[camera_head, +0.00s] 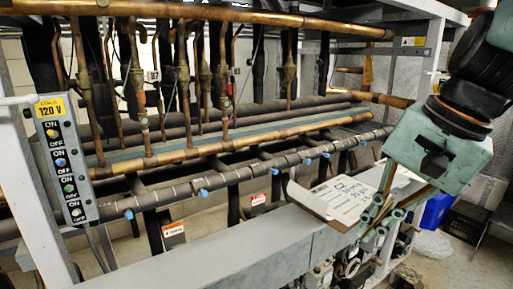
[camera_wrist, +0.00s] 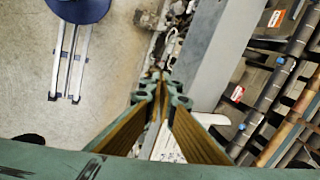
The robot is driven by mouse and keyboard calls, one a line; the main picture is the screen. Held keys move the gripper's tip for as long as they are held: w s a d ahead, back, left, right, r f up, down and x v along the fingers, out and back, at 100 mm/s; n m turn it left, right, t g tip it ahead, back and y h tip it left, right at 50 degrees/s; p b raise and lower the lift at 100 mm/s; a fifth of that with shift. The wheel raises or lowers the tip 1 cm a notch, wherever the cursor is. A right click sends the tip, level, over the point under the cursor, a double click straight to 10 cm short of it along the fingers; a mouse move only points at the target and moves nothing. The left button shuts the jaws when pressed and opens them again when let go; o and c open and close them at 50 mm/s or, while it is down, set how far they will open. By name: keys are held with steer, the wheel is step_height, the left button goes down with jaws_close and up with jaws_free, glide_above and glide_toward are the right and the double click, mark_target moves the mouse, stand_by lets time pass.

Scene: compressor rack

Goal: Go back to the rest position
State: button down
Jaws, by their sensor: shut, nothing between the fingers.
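My gripper (camera_head: 372,218) hangs from my arm at the right of the head view, pointing down and to the left. Its green fingers are shut with nothing between them. In the wrist view my gripper (camera_wrist: 163,88) shows with its fingertips together and the wooden-coloured inner faces of the fingers running back from them. In the head view the fingertips appear in front of the right end of a clipboard with a white paper (camera_head: 338,197). I cannot tell whether they touch it. Part of the clipboard (camera_wrist: 211,118) shows beside the fingers in the wrist view.
A grey beam (camera_head: 235,250) crosses the front of the rack. Copper pipes (camera_head: 190,155) and dark pipes run behind it. A switch panel (camera_head: 66,160) marked 120 V is at left. A blue bin (camera_head: 436,211) stands at right. Open floor (camera_wrist: 105,50) shows in the wrist view, with a blue round object (camera_wrist: 78,8).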

steer(key=s+f+n+t+h+b, duration=0.1)
steer(key=s+f+n+b, duration=0.3)
steer(key=s, duration=1.3)
steer(key=shift+a+f+n+h, duration=0.45)
steer(key=shift+n+h, duration=0.45)
steer(key=shift+n, duration=1.5)
steer(key=shift+w+d, duration=0.1)
